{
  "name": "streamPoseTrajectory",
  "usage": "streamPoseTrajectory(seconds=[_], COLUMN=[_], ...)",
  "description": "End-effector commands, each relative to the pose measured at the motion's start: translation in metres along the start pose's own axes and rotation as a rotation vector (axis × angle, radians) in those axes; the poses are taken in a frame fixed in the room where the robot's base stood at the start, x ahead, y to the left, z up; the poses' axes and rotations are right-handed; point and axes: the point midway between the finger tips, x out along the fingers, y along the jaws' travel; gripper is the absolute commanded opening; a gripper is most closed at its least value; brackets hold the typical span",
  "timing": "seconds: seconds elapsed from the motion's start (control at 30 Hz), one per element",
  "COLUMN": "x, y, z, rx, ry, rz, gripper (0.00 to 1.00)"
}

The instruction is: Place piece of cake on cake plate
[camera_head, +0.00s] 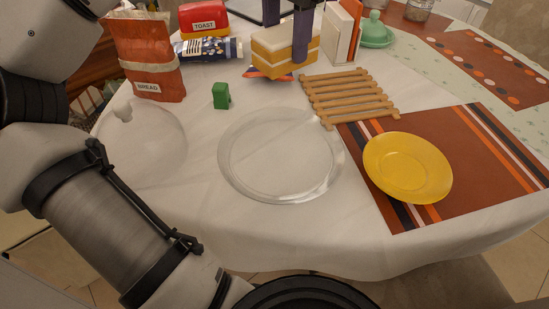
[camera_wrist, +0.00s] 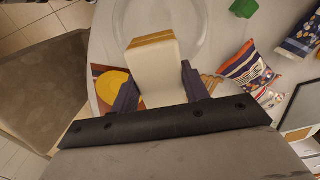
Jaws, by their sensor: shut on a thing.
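The piece of cake (camera_head: 272,62), yellow with white layers, is upright between the two purple fingers of my gripper (camera_head: 285,43), at the far side of the table. In the wrist view the cake (camera_wrist: 152,66) shows its pale side between the fingers of my gripper (camera_wrist: 157,76). My gripper is shut on it. The clear glass cake plate (camera_head: 228,158) lies empty on the white cloth, nearer than the cake and apart from it. Its rim (camera_wrist: 204,38) also shows at the top of the wrist view. I cannot tell the cake's height above the table.
A glass dome (camera_head: 150,150) stands left of the plate. A wooden rack (camera_head: 350,97) and a yellow plate (camera_head: 408,168) on an orange mat lie right. A green block (camera_head: 221,96), bread bag (camera_head: 153,60) and patterned packet (camera_head: 208,49) stand left of the cake. An orange item (camera_head: 262,74) shows under the cake.

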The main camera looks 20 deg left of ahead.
Motion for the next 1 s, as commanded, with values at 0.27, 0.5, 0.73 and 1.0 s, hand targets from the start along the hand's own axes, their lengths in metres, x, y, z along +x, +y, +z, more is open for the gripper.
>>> streamPoseTrajectory(seconds=[0.27,0.5,0.73,1.0], x=[0.055,0.117,0.153,0.178], y=[0.000,0.000,-0.001,0.000], z=[0.001,0.002,0.001,0.001], rx=[0.013,0.007,0.006,0.007], ry=[0.001,-0.002,-0.001,-0.002], rz=[0.006,0.001,0.001,0.001], gripper=[0.21,0.21,0.21,0.21])
